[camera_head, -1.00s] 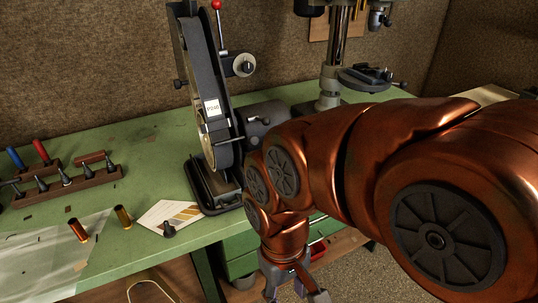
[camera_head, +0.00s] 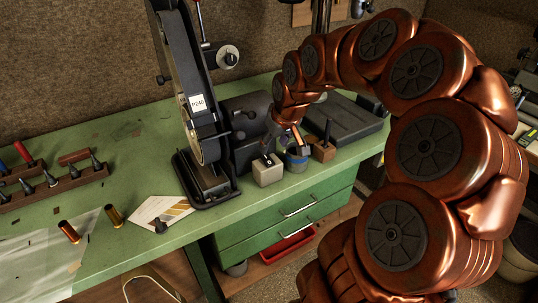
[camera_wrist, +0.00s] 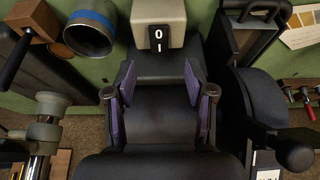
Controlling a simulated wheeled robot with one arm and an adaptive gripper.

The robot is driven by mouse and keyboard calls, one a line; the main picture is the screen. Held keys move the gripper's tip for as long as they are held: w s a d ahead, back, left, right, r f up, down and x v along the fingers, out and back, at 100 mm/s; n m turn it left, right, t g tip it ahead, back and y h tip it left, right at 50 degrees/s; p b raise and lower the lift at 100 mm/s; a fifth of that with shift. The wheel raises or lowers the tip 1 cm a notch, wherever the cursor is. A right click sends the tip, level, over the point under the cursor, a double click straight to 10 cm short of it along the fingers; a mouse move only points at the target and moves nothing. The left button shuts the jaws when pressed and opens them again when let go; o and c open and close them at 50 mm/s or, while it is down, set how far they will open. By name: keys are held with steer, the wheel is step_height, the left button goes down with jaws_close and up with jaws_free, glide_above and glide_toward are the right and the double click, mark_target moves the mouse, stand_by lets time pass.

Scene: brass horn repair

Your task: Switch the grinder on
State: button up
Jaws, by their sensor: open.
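The belt grinder (camera_head: 196,100) stands on the green bench, dark with a tall belt arm and a P240 label. Its beige switch box (camera_head: 267,172) sits on the bench at the front, right of the grinder base.
A blue-banded cup (camera_head: 297,160) and a wooden block with a dark peg (camera_head: 324,148) stand close right of the box. A dark tray (camera_head: 350,118) lies behind them. A grit card (camera_head: 160,212) and brass tubes (camera_head: 114,216) lie to the left. Green drawers (camera_head: 285,215) are below.

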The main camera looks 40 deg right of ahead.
mark_target(268, 159)
steer(key=shift+p+x, duration=1.15)
steer(key=shift+x, duration=2.7)
jaws_close()
